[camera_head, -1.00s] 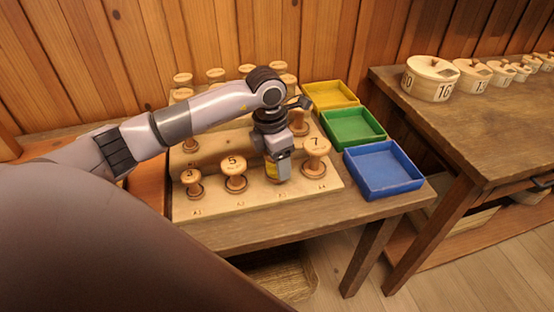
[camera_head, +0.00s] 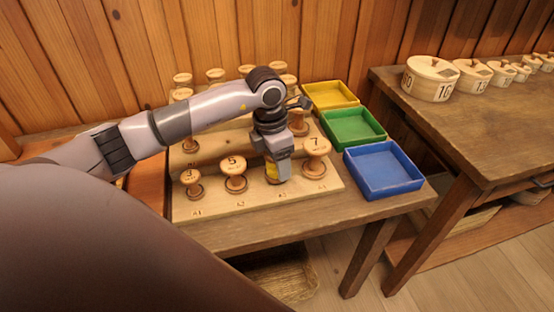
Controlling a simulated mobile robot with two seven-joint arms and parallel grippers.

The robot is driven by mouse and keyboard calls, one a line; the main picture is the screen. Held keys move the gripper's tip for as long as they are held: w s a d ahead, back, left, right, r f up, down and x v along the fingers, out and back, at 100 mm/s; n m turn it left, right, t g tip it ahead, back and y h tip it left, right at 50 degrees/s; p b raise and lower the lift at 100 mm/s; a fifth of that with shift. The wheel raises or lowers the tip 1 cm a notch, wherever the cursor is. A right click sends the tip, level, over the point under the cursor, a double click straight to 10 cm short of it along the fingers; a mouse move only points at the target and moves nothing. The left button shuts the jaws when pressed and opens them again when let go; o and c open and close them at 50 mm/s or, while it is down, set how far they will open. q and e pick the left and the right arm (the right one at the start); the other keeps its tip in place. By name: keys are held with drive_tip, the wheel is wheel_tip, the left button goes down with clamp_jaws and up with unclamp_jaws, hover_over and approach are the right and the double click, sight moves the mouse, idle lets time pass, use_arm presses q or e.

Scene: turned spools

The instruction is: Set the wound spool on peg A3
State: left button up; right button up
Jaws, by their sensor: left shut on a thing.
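My left gripper (camera_head: 279,174) reaches over the pegboard from the left, pointing down. The spool is at the front row, above or at the A3 place, between the spool marked 5 (camera_head: 234,173) and the spool marked 7 (camera_head: 316,157). My right gripper is not in view.
The wooden pegboard (camera_head: 215,205) holds several bare wooden spools, including one marked 3 (camera_head: 191,184) at front left. Yellow (camera_head: 329,95), green (camera_head: 353,127) and blue (camera_head: 384,169) trays stand to its right. Round lidded boxes (camera_head: 432,78) line the right table.

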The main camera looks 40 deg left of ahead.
use_arm(q)
drive_tip(key=shift+f+b, duration=0.45)
drive_tip(key=shift+f, duration=0.15)
drive_tip(key=o, duration=0.8)
drive_tip(key=shift+c, duration=0.2)
drive_tip(key=shift+s+a+r+p, duration=0.1)
drive_tip(key=shift+s+r+p, duration=0.1)
drive_tip(key=shift+r+p, duration=1.4)
drive_tip(key=shift+s+a+r+p, duration=0.15)
drive_tip(key=shift+r+p, duration=0.9)
drive_tip(key=shift+r, duration=1)
drive_tip(key=shift+s+a+r+p, duration=0.1)
drive_tip(key=shift+s+r+p, duration=0.1)
drive_tip(key=shift+r+p, duration=1.4)
drive_tip(key=shift+r+b, duration=0.25)
drive_tip(key=shift+b, duration=0.1)
drive_tip(key=shift+s+f, duration=0.1)
